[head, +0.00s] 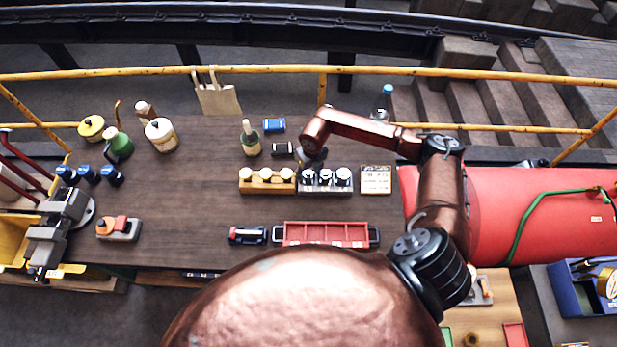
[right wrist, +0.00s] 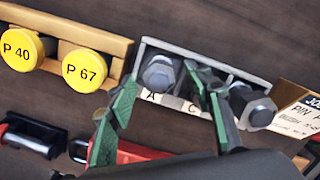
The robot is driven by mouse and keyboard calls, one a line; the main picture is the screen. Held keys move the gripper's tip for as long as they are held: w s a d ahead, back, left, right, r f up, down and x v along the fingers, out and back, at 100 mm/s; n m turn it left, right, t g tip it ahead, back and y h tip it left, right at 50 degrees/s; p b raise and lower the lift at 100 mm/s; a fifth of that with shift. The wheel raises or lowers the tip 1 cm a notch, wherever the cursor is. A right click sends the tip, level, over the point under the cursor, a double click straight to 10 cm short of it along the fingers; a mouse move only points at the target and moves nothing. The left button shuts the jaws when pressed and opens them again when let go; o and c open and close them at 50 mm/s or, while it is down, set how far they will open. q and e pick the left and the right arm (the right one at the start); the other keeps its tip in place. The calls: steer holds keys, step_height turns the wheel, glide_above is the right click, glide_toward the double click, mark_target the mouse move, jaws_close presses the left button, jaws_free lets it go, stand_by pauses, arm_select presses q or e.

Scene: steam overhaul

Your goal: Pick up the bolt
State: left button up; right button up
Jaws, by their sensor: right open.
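A grey rack (head: 325,188) stands on the table with several dark bolts, seen as one bolt (head: 343,177) at its right end. In the right wrist view, a bolt (right wrist: 160,72) with a hex head sits in the compartment marked A of the rack (right wrist: 235,72). Another bolt (right wrist: 260,108) sits in the right compartment; the middle one is largely hidden by a finger. My right gripper (head: 313,158) is over the rack's left end, open and empty. Its green fingers (right wrist: 160,77) appear on either side of the bolt at A; contact cannot be told. My left gripper is not in view.
A wooden holder (head: 267,187) with yellow-capped plugs stands close left of the rack. A printed card (head: 376,180) is close right. A red tray (head: 325,233) lies in front.

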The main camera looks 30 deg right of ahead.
steer(key=shift+w+f, duration=0.15)
steer(key=shift+f, duration=0.85)
jaws_close()
steer(key=shift+r, duration=0.1)
